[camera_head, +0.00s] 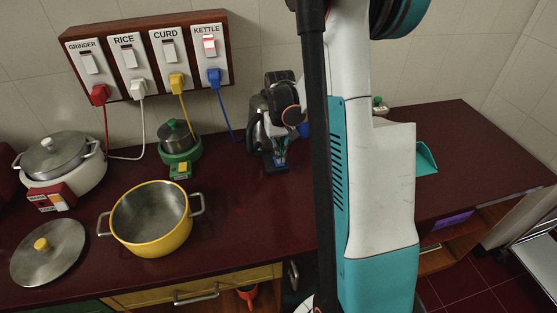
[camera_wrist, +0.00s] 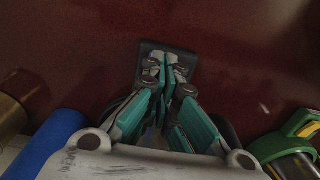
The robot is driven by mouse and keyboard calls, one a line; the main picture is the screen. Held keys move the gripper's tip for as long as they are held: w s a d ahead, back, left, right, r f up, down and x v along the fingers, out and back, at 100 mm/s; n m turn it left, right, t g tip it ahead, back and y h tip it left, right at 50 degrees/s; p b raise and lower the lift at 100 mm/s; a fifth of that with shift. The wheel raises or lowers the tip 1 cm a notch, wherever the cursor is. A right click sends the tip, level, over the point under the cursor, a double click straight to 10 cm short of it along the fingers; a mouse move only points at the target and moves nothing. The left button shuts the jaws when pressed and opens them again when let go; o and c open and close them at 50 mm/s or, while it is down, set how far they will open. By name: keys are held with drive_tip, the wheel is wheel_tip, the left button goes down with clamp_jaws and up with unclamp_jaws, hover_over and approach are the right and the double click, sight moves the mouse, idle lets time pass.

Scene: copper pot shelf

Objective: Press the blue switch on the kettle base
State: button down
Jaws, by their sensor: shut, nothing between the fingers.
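A dark kettle base (camera_head: 273,168) stands on the counter below the wall sockets, and a blue cord runs down towards it. Its dark squarish front part (camera_wrist: 190,62) shows in the wrist view beneath my fingers. My gripper (camera_head: 279,156) points down at this front part, with its teal fingers (camera_wrist: 166,75) together and nothing held. The fingertips are over or on the base; I cannot tell whether they touch. The blue switch is not clearly visible, and the fingers cover where they meet the base. My arm and gripper hide much of the base in the head view.
A wall panel holds the KETTLE switch (camera_head: 209,44), showing red, and several other switches. A green-based pot (camera_head: 180,151), a yellow pot (camera_head: 150,219), a lid (camera_head: 48,253) and a rice cooker (camera_head: 61,162) stand left. A blue cylinder (camera_wrist: 45,145) is close to my gripper.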

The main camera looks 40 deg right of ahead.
drive_tip(key=shift+f+b, duration=0.8)
drive_tip(key=shift+f, duration=0.25)
idle(0.5)
drive_tip(key=shift+r, duration=0.15)
drive_tip(key=shift+r+p, duration=2.25)
drive_tip(key=shift+r, duration=1.1)
